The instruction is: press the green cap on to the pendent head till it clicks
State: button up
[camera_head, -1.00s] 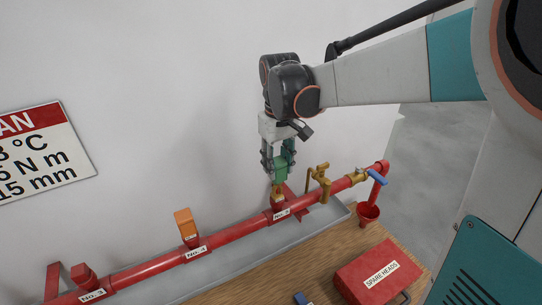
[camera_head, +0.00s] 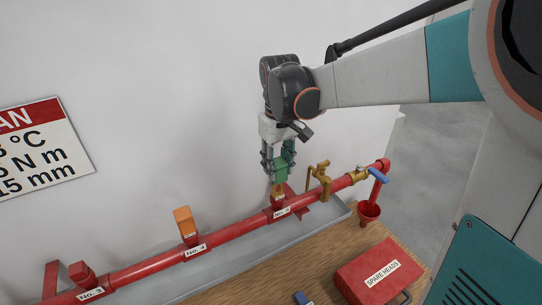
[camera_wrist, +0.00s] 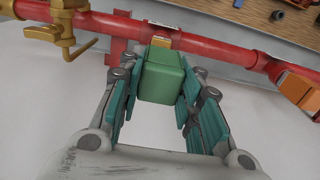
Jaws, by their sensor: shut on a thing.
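My gripper (camera_head: 279,165) is shut on the green cap (camera_head: 282,172), above the red pipe. In the wrist view the cap (camera_wrist: 162,78) sits between the teal finger pads of my gripper (camera_wrist: 160,90). The brass pendent head (camera_head: 278,190) stands up from the pipe at a numbered tee, directly below the cap. In the wrist view a small part of the head (camera_wrist: 160,41) shows beyond the cap. The cap hides the head's upper end, so I cannot tell how far on it sits.
The red pipe (camera_head: 233,230) runs along a grey tray (camera_head: 240,249). An orange cap (camera_head: 184,222) is on the No. 4 tee. A brass valve (camera_head: 323,178), a blue-handled valve (camera_head: 378,176) and a red cup (camera_head: 369,212) are to the right. A red SPARE HEADS box (camera_head: 375,276) lies in front.

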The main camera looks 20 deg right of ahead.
aim_at(278, 177)
jog(key=shift+f+b, duration=2.05)
jog(key=shift+f, duration=0.45)
dwell(0.4)
jog(key=o, duration=1.2)
jog(key=shift+c, duration=0.2)
jog(key=shift+r, duration=0.1)
jog(key=shift+r+p, duration=2.6)
jog(key=shift+r, duration=1.3)
jog(key=shift+f, duration=0.1)
